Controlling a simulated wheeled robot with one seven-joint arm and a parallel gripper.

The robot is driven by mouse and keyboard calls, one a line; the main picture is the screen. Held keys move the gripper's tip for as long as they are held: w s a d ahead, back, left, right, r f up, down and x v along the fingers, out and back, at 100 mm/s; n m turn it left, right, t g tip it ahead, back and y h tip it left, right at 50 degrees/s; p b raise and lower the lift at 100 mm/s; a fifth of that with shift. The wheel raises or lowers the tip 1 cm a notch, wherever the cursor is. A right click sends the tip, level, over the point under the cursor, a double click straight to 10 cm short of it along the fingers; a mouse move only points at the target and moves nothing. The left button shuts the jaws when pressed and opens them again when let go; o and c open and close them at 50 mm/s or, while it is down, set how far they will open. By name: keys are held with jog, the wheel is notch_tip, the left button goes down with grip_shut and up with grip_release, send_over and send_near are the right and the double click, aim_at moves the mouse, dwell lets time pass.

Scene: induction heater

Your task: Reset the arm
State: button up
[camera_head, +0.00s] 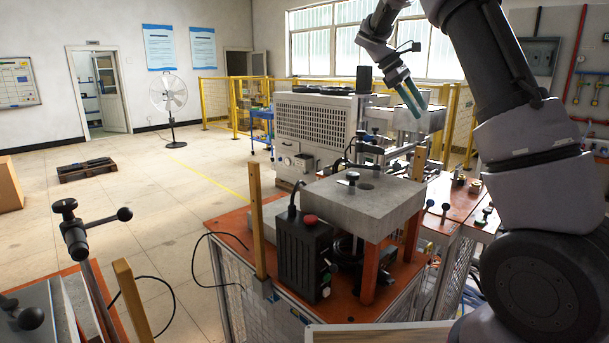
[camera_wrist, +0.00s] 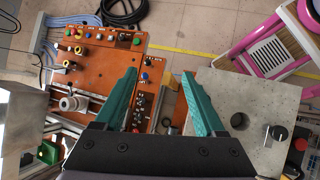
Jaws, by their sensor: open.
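My gripper (camera_head: 411,98) is raised at the upper middle of the head view, its green fingers pointing down and to the right above the machine benches. In the wrist view my gripper (camera_wrist: 160,92) shows two green fingers spread wide apart, with nothing between them. Below them lie an orange panel (camera_wrist: 98,60) with several buttons and knobs, and a grey block (camera_wrist: 262,92) with a round hole. My arm reaches in from the right side of the head view.
An orange bench carries a grey slab (camera_head: 365,203) on orange posts and a black box (camera_head: 303,257) with a red button. A large grey machine (camera_head: 313,124) stands behind. A lever with black knobs (camera_head: 72,228) is at the left. Open floor (camera_head: 140,215) lies left of the benches.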

jog(key=s+a+m+t+y, duration=0.2)
jog(key=s+m+t+y, duration=0.1)
jog(key=s, duration=0.7)
jog(key=s+a+r+m+t+y, duration=0.1)
jog(key=s+a+m+t+y, duration=0.1)
jog(key=s+m, duration=0.4)
jog(key=s+a+r+m+t+y, duration=0.1)
jog(key=s+a+m+t+y, duration=0.2)
jog(key=s, duration=1.2)
jog(key=shift+m+t+y, duration=0.6)
jog(key=shift+m, duration=0.4)
jog(key=shift+r, duration=0.1)
